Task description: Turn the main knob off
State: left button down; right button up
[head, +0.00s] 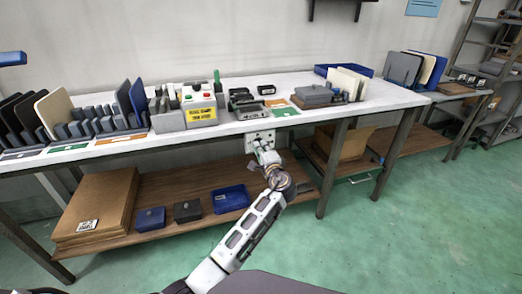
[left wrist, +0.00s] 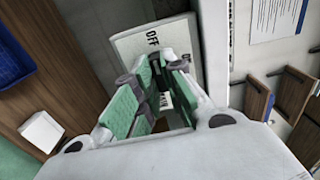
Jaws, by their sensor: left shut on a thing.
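A pale switch panel (head: 260,135) is fixed under the front edge of the white worktable. It also shows in the left wrist view (left wrist: 130,44), tilted, with the word OFF in dark letters near its top. My left gripper (head: 262,148) is at the panel, its arm reaching up from below. In the left wrist view, its green-padded fingers (left wrist: 161,78) are closed in on the main knob, right against the panel. The knob is mostly hidden between the fingers, so I cannot tell its exact angle. My right gripper is not in view.
The worktable (head: 240,129) holds panels in racks, a box with a yellow label (head: 201,113) and a blue tray (head: 343,71). A lower shelf (head: 165,231) carries cardboard and blue bins (head: 231,199). The green floor at the right is clear.

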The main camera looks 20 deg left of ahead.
pick_arm(q)
jog(key=shift+f, duration=0.15)
jog(key=c, duration=1.5)
grip_release()
